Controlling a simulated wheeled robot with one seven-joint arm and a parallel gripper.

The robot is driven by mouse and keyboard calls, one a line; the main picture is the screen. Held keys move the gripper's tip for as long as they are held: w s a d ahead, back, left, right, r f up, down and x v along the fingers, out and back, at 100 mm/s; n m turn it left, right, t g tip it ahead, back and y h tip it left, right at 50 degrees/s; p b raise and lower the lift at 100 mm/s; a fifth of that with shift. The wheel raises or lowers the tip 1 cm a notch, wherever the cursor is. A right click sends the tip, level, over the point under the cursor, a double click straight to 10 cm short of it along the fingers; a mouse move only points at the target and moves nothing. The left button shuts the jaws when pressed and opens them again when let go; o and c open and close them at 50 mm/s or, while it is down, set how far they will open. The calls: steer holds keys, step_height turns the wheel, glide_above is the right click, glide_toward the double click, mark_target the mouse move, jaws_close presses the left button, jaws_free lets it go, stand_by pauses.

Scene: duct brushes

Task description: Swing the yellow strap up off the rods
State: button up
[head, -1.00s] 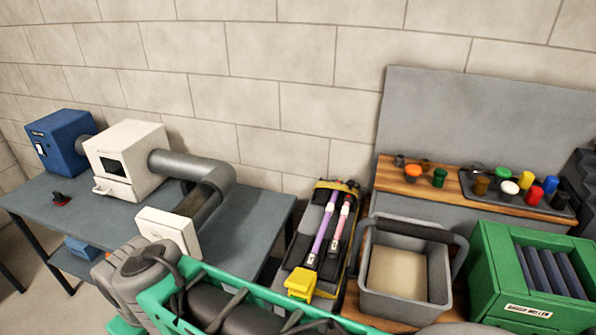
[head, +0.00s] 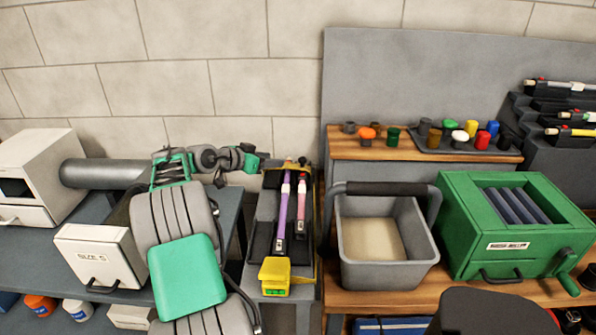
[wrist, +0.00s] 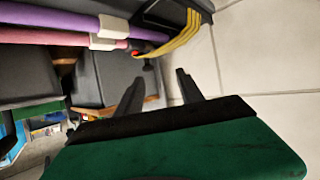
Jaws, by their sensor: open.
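The yellow strap (head: 311,173) shows at the far end of a dark tray (head: 262,225); in the wrist view its yellow bands (wrist: 180,40) curve near the rod ends. I cannot tell how far it crosses the rods. A purple rod (head: 282,212) and a pink rod (head: 301,206) lie side by side in the tray; both also show in the wrist view, purple (wrist: 50,22) and pink (wrist: 65,42). My gripper (head: 266,162) is beside the tray's far left end. In the wrist view its fingers (wrist: 158,92) are apart and empty, clear of the strap.
A yellow block (head: 275,277) sits at the tray's near end. A grey bin (head: 388,265) with a raised handle stands close to the right, then a green box (head: 500,255). A grey duct (head: 100,173) lies left, behind my arm. The wall is close behind.

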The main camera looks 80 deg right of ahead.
mark_target(301, 159)
steer(key=shift+m+g, duration=0.6)
steer(key=s, duration=0.1)
steer(key=s+d, duration=0.2)
steer(key=s, duration=0.1)
steer(key=shift+f, duration=0.3)
steer(key=x, duration=0.6)
steer(key=shift+s+d+f+p, duration=0.1)
steer(key=shift+d+f+p, duration=0.05)
steer(key=shift+d+p, duration=0.2)
steer(key=shift+c, duration=0.5)
jaws_close()
